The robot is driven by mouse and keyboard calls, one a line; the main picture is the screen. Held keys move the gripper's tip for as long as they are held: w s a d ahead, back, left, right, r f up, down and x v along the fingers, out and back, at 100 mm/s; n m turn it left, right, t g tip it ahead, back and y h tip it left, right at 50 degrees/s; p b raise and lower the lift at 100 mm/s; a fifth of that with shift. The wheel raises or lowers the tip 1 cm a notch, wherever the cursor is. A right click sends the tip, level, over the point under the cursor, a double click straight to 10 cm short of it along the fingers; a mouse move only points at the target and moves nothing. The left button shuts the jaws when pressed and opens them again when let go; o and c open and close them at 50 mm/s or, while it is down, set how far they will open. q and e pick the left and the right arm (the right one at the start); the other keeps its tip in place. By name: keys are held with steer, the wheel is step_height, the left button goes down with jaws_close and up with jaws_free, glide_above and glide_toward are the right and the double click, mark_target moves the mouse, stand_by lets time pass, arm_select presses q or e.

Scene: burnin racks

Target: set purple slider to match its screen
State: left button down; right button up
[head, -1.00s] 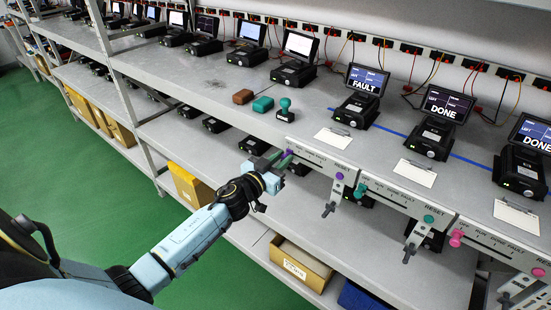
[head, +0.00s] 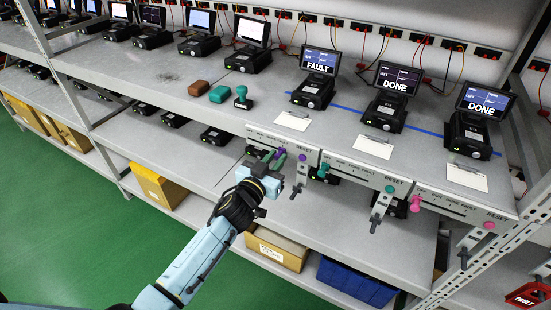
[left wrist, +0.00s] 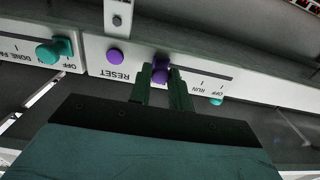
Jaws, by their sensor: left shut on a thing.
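The purple slider knob (head: 281,154) sits in the slot of the leftmost label panel (head: 258,133) on the shelf's front edge. My left gripper (head: 276,158) is shut on this knob; the left wrist view shows the purple knob (left wrist: 160,70) between its two green fingers. There the knob is past RUN, toward the RESET end; the marks right at it are hidden by the fingers. The purple reset button (head: 302,157) is close to its right. The screen (head: 319,61) above this panel reads FAULT. My right gripper is not in view.
A teal knob (head: 323,170) and a pink knob (head: 415,203) sit on the neighbouring panels, under screens reading DONE. Clipboards (head: 293,120) lie on the shelf. A blue bin (head: 357,283) stands below.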

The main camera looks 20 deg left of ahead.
arm_select(q)
steer(key=c, duration=1.3)
jaws_free()
steer(key=shift+d, duration=0.3)
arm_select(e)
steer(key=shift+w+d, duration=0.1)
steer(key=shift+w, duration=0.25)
arm_select(q)
steer(key=shift+s, duration=0.1)
steer(key=s, duration=0.4)
steer(key=s+a, duration=0.1)
steer(key=s, duration=0.3)
steer(key=s+a, duration=0.1)
steer(key=s, duration=0.4)
steer(key=shift+s+b, duration=0.1)
steer(key=shift+b, duration=0.2)
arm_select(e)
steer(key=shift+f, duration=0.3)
arm_select(q)
steer(key=shift+f, duration=0.15)
